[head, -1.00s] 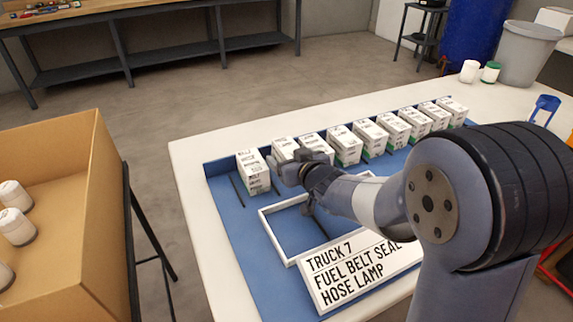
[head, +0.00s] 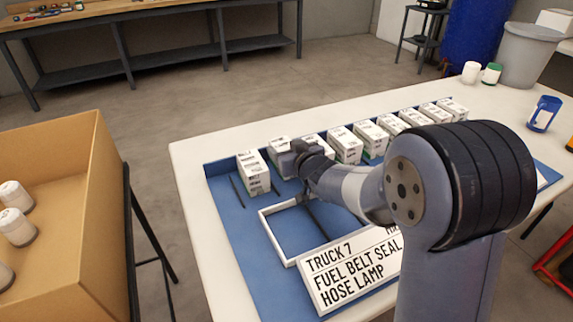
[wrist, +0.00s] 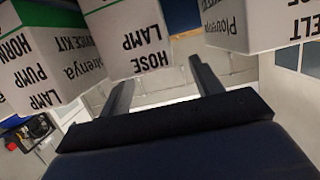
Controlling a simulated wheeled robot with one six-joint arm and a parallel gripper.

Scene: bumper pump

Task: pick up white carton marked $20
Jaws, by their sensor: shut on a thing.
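White cartons stand in a row along the back of the blue mat (head: 225,225). My gripper (head: 288,160) is at the second carton from the left (head: 279,145) and partly covers it in the head view. In the wrist view, a white carton lettered HOSE LAMP (wrist: 137,42) sits beyond and between the two fingers (wrist: 161,72), and the gripper is shut on it. Its lettering appears upside down there. I cannot read a $20 mark on any carton.
Close neighbours are a carton at the left (wrist: 45,60) and one at the right (wrist: 240,25). A white frame (head: 268,228) and a TRUCK 7 sign (head: 350,270) lie in front. A cardboard box (head: 95,210) with white jars stands left of the table.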

